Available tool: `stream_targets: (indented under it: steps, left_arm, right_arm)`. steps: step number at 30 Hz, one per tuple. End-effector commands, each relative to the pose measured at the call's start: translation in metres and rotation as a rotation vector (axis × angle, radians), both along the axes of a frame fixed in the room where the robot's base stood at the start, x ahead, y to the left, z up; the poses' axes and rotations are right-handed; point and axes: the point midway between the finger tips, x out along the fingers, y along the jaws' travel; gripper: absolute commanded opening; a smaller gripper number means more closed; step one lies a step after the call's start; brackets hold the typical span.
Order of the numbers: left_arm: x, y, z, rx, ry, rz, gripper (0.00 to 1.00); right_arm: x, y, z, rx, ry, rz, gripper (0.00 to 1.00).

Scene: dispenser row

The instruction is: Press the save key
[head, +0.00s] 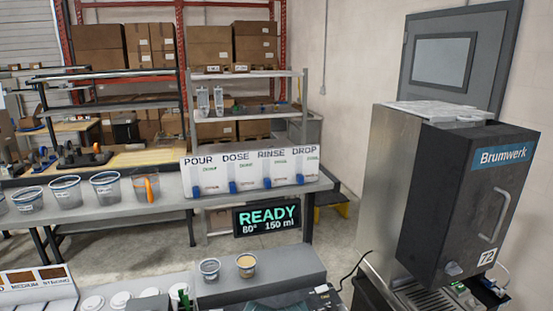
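No key with a readable "save" label can be made out. A white panel (251,170) carries the words POUR, DOSE, RINSE and DROP, with a blue lever or tab under each and small green print that is too small to read. A dark display (267,218) below it reads READY, 80° and 150 ml. At the lower left a panel (36,282) shows brown swatches, with MEDIUM and STRONG partly readable, cut off by the frame edge. Neither of my grippers shows in the head view.
A black and steel Brumwerk machine (465,200) stands at the right. Two small cups (209,268) sit on a grey ledge (290,262). Several clear cups (105,185) line the counter at left, one holding an orange item (148,188). Shelves with boxes (97,45) stand behind.

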Motion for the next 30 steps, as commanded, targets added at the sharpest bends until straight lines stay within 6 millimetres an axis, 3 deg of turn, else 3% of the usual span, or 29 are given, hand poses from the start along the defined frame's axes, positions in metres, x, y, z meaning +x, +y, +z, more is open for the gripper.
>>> stream_targets:
  steps: [1, 9, 30]
  left_arm:
    - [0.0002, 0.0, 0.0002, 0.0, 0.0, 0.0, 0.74]
    - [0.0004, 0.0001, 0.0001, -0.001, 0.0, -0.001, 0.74]
    - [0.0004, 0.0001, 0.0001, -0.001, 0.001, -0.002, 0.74]
  right_arm:
    - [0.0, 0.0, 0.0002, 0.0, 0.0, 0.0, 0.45]
    - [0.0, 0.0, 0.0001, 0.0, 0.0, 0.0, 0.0]
    - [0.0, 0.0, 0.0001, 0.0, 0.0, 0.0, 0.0]
